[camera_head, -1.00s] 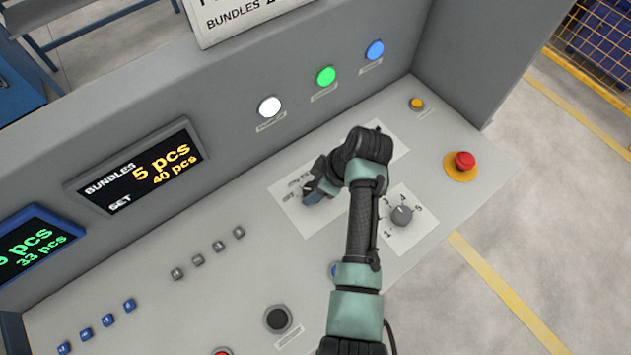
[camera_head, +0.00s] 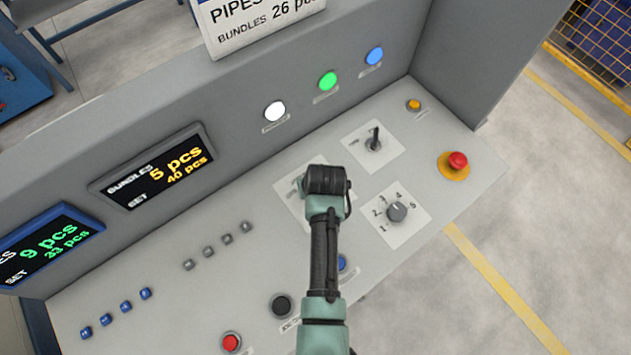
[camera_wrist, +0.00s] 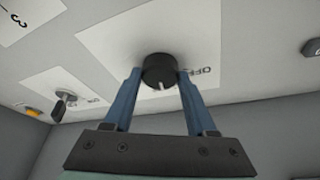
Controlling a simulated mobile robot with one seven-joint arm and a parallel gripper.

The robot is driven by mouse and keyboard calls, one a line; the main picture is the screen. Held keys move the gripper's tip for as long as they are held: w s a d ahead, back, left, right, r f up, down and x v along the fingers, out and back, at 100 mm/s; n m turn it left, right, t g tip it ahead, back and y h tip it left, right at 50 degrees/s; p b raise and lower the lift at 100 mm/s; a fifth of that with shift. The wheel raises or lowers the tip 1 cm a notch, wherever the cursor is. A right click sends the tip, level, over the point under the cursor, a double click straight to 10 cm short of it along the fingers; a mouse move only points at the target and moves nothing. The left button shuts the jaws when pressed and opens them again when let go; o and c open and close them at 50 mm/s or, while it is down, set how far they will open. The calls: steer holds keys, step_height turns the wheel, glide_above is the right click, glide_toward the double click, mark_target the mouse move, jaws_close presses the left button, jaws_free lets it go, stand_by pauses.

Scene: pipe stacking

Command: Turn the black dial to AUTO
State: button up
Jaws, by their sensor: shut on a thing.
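The black dial (camera_wrist: 160,70) is a round knob with a white pointer mark, set on a white label plate (camera_wrist: 112,38). The mark faces the bottom of the wrist picture. The word OFF (camera_wrist: 206,71) is printed to the right of the dial; I cannot read AUTO. My gripper (camera_wrist: 160,78) has its two blue fingers on either side of the dial, shut on it. In the head view my arm's end covers the dial and part of its plate (camera_head: 290,188), and the fingertips are hidden.
A black lever switch (camera_head: 374,140) and a numbered grey dial (camera_head: 397,212) sit close to the right. A red emergency button (camera_head: 457,161) stands farther right. White, green and blue lamps line the upright panel behind. Several small buttons lie to the left.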

steer(key=m+h, duration=0.1)
steer(key=m, duration=0.1)
steer(key=m+h, duration=0.1)
steer(key=m, duration=0.2)
steer(key=shift+a+m, duration=0.2)
steer(key=shift+m, duration=0.1)
steer(key=shift+w+m+g+h+b, duration=0.1)
steer(key=shift+m+g+h+b, duration=0.25)
steer(key=shift+m, duration=0.7)
steer(key=shift+m+g+h+b, duration=0.2)
steer(key=shift+m+h, duration=0.25)
steer(key=shift+m, duration=0.6)
steer(key=o, duration=1.4)
steer(key=b+v, duration=0.1)
steer(key=v, duration=1.2)
steer(key=shift+a, duration=0.1)
